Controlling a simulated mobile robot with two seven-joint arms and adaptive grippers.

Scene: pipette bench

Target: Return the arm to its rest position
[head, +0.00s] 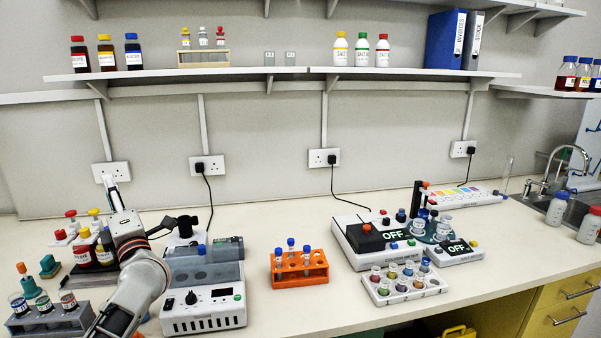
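My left arm rises from the bottom left of the head view. Its gripper (111,188) points up and away in front of the wall, near the left socket. I see it nearly edge-on and small, so its finger opening cannot be told. No held object can be made out in it. My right gripper is out of view.
An orange tube rack (300,271) is mid-bench. Bare bench (290,318) lies in front of it. A shelf (250,74) spans the wall above.

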